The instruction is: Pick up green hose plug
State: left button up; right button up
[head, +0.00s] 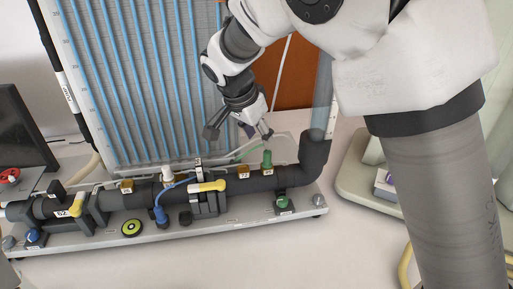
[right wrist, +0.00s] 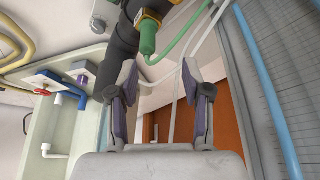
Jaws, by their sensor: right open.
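The green hose plug (head: 267,159) stands upright on the black pipe (head: 262,183), near the pipe's right end. A green hose runs from it to the left, behind the pipe. In the right wrist view the green plug (right wrist: 148,40) shows beyond the fingertips, at the brass-coloured fitting on the pipe. My right gripper (head: 240,134) is open and empty, above and a little left of the plug, apart from it. Its two spread fingers also show in the right wrist view (right wrist: 159,82). My left gripper is not in view.
The manometer board (head: 150,80) with blue tubes rises behind the pipe. A green knob (head: 282,202) is below the plug. A pale green tray (head: 352,190) stands at the right.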

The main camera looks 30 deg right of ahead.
aim_at(267, 152)
jog(key=shift+s+d+f+p, duration=0.35)
jog(key=shift+s+f, duration=0.15)
jog(key=shift+f, duration=0.15)
jog(key=shift+s+d+f+p, duration=0.35)
jog(key=shift+s+f, duration=0.1)
jog(key=shift+f, duration=0.15)
jog(key=f, duration=0.2)
jog(key=w+f, duration=0.1)
jog(key=shift+w+d, duration=0.1)
jog(key=shift+d, duration=0.3)
jog(key=shift+w+d+f, duration=0.1)
jog(key=shift+w+f, duration=0.1)
jog(key=shift+f, duration=0.1)
jog(key=shift+s+r, duration=0.1)
jog(key=shift+s, duration=0.1)
jog(key=shift+c, duration=0.7)
jog(key=shift+s+r, duration=0.15)
jog(key=shift+s, duration=0.05)
grip_shut()
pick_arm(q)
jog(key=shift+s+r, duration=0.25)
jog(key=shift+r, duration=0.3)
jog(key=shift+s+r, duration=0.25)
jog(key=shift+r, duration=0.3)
pick_arm(e)
jog(key=shift+w, duration=0.1)
